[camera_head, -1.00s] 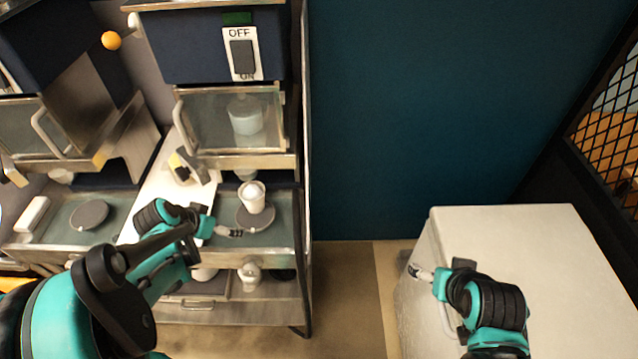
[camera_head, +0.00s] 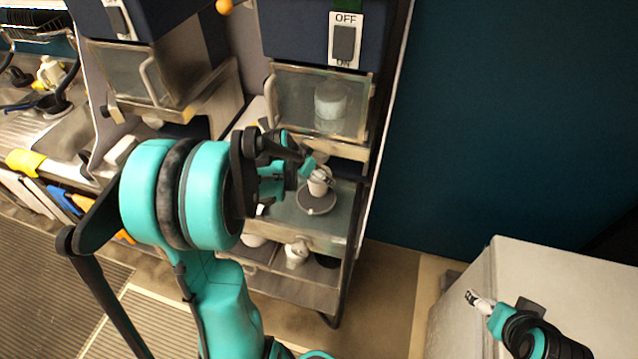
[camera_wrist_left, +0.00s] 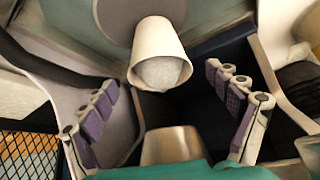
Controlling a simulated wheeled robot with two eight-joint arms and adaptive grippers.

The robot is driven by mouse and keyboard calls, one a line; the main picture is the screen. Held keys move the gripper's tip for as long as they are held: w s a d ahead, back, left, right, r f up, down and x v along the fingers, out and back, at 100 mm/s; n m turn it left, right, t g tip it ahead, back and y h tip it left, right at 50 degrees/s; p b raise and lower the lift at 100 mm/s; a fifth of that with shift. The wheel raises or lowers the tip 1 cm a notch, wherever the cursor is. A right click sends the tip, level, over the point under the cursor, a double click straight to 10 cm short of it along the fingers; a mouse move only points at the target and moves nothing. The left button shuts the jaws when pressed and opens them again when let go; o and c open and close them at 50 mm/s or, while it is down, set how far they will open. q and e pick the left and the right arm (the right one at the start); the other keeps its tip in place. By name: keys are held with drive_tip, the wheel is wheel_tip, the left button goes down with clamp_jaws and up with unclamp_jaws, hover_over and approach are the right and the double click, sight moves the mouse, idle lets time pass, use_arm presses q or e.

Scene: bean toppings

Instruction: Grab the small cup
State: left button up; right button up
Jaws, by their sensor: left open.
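A small white cup (camera_head: 320,184) stands on a round grey disc (camera_head: 318,203) on the shelf of the stand. In the left wrist view the cup (camera_wrist_left: 158,45) has something white and rounded in its mouth. My left gripper (camera_head: 311,170) is at the cup and partly hides it in the head view. In the left wrist view the left gripper (camera_wrist_left: 160,85) is open, its fingers spread wide to either side of the cup, with gaps. My right gripper (camera_head: 472,297) is at the white box, away from the cup; its fingers are too small to judge.
A glass-fronted compartment (camera_head: 318,105) with an ON/OFF switch (camera_head: 344,42) is above the shelf. Another white cup (camera_head: 296,254) stands on the lower shelf. A white box (camera_head: 560,275) stands at the right. In the left wrist view a metallic vessel (camera_wrist_left: 172,146) is below the cup.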

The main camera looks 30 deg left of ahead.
use_arm(q)
drive_tip(key=shift+w+f, duration=0.3)
drive_tip(key=shift+f, duration=0.2)
drive_tip(key=shift+s, duration=0.1)
drive_tip(key=c, duration=1.7)
drive_tip(key=shift+r, duration=0.1)
